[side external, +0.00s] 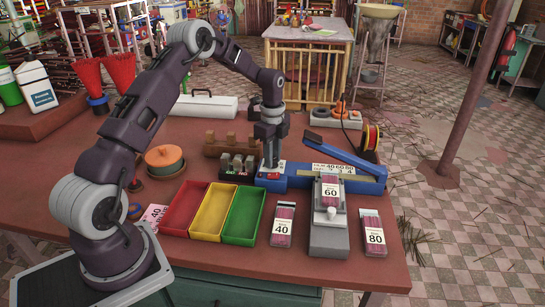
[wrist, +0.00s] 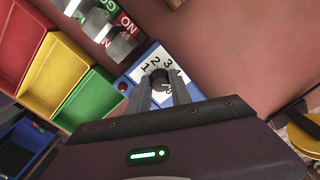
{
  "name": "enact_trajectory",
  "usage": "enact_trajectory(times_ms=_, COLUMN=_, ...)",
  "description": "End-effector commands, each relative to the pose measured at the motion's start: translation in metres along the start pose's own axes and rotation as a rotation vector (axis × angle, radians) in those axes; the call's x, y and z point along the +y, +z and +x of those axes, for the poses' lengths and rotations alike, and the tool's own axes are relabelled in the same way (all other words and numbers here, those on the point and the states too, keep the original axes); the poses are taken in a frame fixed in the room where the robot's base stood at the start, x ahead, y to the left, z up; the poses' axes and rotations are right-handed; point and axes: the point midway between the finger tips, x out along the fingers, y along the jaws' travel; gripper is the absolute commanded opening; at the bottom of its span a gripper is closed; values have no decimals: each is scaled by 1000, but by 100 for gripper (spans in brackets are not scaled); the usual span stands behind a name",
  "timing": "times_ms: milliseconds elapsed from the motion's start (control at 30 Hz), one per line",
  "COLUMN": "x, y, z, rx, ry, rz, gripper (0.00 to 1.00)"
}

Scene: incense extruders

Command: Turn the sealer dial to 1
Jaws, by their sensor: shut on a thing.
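The sealer (side external: 302,184) is a long blue unit on the red-brown table, with its blue lever arm (side external: 345,152) raised at an angle. Its left end carries a white number plate, seen in the wrist view (wrist: 148,66) with the figures 1, 2, 3 and 4 around the dial. The dial (wrist: 160,77) is a small dark knob. My gripper (wrist: 163,88) points down over it, with its two fingers shut on the knob's sides. In the side view my gripper (side external: 271,163) stands at the sealer's left end. The dial's pointer is hidden, so its setting cannot be read.
Red (side external: 185,208), yellow (side external: 213,210) and green (side external: 244,214) trays lie left of the sealer. Blocks with lettered labels (side external: 238,166) stand close behind them. A grey scale (side external: 329,235) holds a pack marked 60, between packs marked 40 (side external: 283,225) and 80 (side external: 373,232).

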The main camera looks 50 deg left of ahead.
Motion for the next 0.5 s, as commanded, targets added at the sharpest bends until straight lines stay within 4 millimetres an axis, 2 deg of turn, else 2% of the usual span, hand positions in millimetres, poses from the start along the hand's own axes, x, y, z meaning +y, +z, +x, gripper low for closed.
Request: enact_trajectory(times_ms=500, x=0, y=-2, z=-1, rx=2, ry=-1, rz=-488, gripper=0)
